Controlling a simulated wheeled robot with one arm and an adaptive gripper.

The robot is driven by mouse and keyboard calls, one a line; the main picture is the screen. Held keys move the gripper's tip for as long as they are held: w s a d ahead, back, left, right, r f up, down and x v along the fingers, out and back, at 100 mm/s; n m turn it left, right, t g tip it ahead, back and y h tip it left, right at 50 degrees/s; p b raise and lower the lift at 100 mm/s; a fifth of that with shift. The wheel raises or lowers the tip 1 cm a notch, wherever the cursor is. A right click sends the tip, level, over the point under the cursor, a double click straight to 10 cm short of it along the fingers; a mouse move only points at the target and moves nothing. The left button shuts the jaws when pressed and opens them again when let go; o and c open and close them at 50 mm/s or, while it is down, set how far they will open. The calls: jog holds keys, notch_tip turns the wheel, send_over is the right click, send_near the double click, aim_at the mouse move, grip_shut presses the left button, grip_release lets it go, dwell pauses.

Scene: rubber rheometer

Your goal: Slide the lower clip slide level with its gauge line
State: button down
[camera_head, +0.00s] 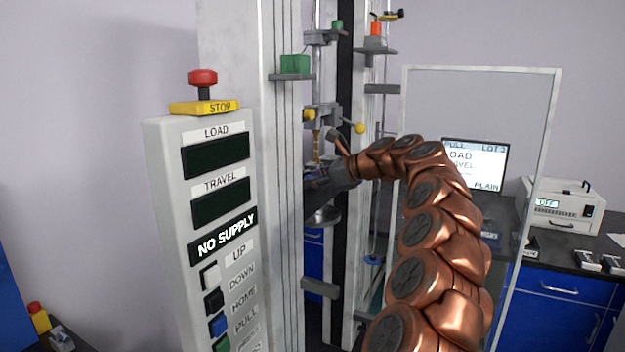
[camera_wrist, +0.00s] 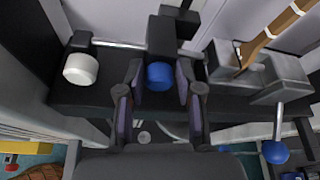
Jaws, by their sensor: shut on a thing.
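In the wrist view my gripper (camera_wrist: 159,86) is shut on a blue knob (camera_wrist: 160,74), one finger on each side. The knob sits on a dark block (camera_wrist: 172,35), which stands on a dark bar (camera_wrist: 112,98). A white knob (camera_wrist: 81,69) is on the same bar to the left, apart from my fingers. The brown strip specimen (camera_wrist: 268,33) at the upper right carries pale bands, and its lower end enters a grey clamp (camera_wrist: 236,62). I cannot tell whether the held slide is level with a band. In the head view my gripper is small and mostly hidden by its wrist.
A lever with a blue ball (camera_wrist: 275,152) hangs right of my fingers. In the head view the control panel (camera_head: 205,232) reads NO SUPPLY. The tester's column (camera_head: 243,110) stands close left of my arm, and a framed clear shield (camera_head: 553,100) stands to its right.

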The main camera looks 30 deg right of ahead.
notch_tip(320, 180, up, 5)
jog(key=p, duration=0.4)
jog(key=shift+p, duration=0.4)
jog(key=shift+f, duration=0.1)
jog(key=c, duration=0.9)
grip_release()
jog(key=shift+a, duration=0.1)
jog(key=shift+s, duration=0.1)
jog(key=v, duration=1.2)
